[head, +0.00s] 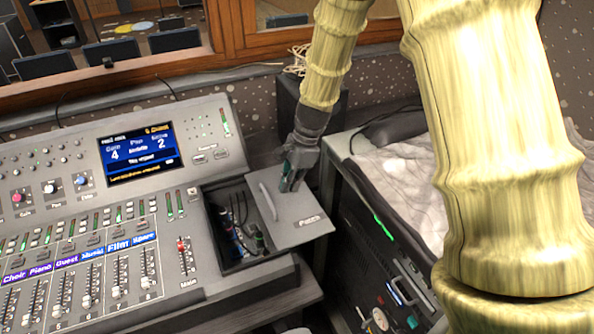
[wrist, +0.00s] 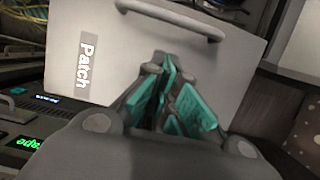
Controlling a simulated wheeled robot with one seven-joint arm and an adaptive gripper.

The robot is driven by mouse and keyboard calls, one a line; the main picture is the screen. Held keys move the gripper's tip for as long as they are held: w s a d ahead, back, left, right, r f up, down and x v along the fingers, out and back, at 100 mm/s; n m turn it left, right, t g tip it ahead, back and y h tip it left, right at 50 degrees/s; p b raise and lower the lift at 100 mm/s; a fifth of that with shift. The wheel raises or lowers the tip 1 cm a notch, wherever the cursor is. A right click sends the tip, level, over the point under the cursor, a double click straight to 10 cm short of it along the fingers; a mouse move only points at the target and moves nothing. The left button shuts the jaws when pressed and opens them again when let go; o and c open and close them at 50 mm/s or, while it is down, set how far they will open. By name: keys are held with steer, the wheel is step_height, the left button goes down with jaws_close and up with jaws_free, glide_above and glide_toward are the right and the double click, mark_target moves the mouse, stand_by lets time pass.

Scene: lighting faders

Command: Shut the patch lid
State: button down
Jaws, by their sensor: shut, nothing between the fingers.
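The patch lid (head: 303,216) is a grey panel marked "Patch" with a bar handle (head: 268,201) along its left edge. It stands open to the right of the patch compartment (head: 212,222), whose cables show inside. My gripper (head: 288,182) is shut and empty, over the upper part of the lid in the head view. In the wrist view the lid (wrist: 130,50) fills the upper middle, its handle (wrist: 170,14) at the top. The teal fingertips (wrist: 172,85) are together in front of the lid. I cannot tell whether they touch it.
The mixing console (head: 120,240) with faders and a lit screen (head: 141,153) lies to the left. A rack with a dark front (head: 375,250) stands to the right, a crumpled pale cloth (head: 405,175) on top. A wooden window frame (head: 150,68) runs behind.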

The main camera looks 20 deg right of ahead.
steer(key=shift+s+a+f, duration=0.1)
steer(key=shift+s+a, duration=0.05)
steer(key=shift+a, duration=1.05)
steer(key=shift+a+f, duration=0.1)
